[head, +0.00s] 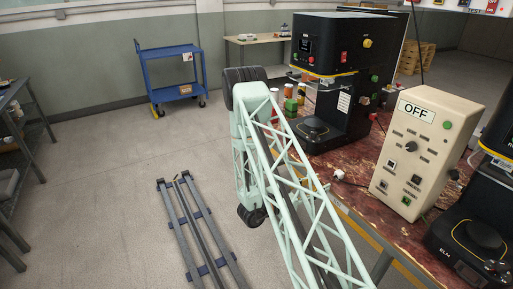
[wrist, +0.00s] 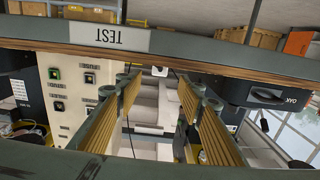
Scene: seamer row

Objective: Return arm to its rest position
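My arm, a pale green lattice frame, reaches up from the bottom right of the head view to a dark joint near the middle. My gripper (wrist: 160,86) shows in the wrist view. Its two fingers with ribbed tan pads stand apart, with nothing held between them. The gripper cannot be made out in the head view. The wrist picture shows the room upside down.
A worn red bench carries a black seamer (head: 328,75), a beige control box (head: 425,150) marked OFF and another machine (head: 475,235). A blue cart (head: 172,72) stands at the back. Floor rails (head: 200,235) lie left of my arm.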

